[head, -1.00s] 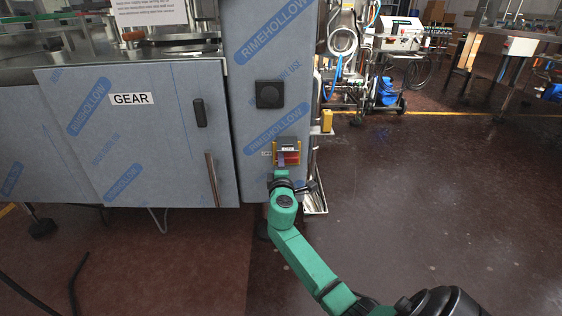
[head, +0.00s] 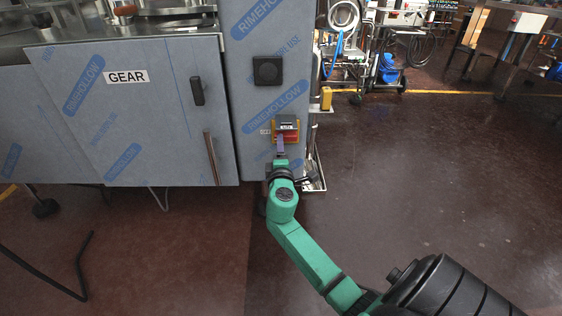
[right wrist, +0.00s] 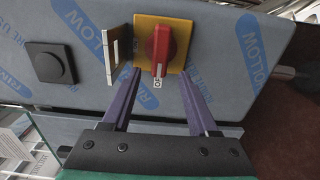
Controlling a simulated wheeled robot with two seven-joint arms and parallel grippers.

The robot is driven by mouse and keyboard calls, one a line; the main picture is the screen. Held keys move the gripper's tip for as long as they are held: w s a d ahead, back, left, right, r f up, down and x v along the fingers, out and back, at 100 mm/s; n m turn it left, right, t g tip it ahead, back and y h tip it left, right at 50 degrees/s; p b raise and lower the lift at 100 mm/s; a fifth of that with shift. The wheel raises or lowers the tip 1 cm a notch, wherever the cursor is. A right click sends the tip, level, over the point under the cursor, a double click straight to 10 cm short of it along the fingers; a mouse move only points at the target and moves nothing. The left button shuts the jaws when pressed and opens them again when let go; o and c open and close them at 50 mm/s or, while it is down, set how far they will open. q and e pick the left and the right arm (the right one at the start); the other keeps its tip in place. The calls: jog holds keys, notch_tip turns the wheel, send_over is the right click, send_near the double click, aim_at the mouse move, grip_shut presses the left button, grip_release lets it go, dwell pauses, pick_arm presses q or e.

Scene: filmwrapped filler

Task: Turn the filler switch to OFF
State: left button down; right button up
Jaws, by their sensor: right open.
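The filler switch (head: 290,138) is a red rotary handle on a yellow plate, low on the film-covered cabinet column. It also shows in the right wrist view (right wrist: 160,46), where a white label lies at the lower end of the handle. A grey plate (head: 287,121) juts out just above the switch and shows at the left in the wrist view. My right gripper (head: 281,145) is open, its purple fingers pointing at the switch. In the wrist view the fingertips sit on either side of the handle's lower end; contact cannot be told. My left gripper is not in view.
A square black knob (head: 267,69) sits on the same column above the switch. The cabinet door marked GEAR (head: 115,110) with a handle stands at left. A yellow device (head: 326,98) and hose equipment stand right of the column. The floor at right is clear.

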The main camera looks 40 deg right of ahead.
jog(key=v, duration=0.9)
jog(key=shift+s+a, duration=0.2)
jog(key=shift+s, duration=0.15)
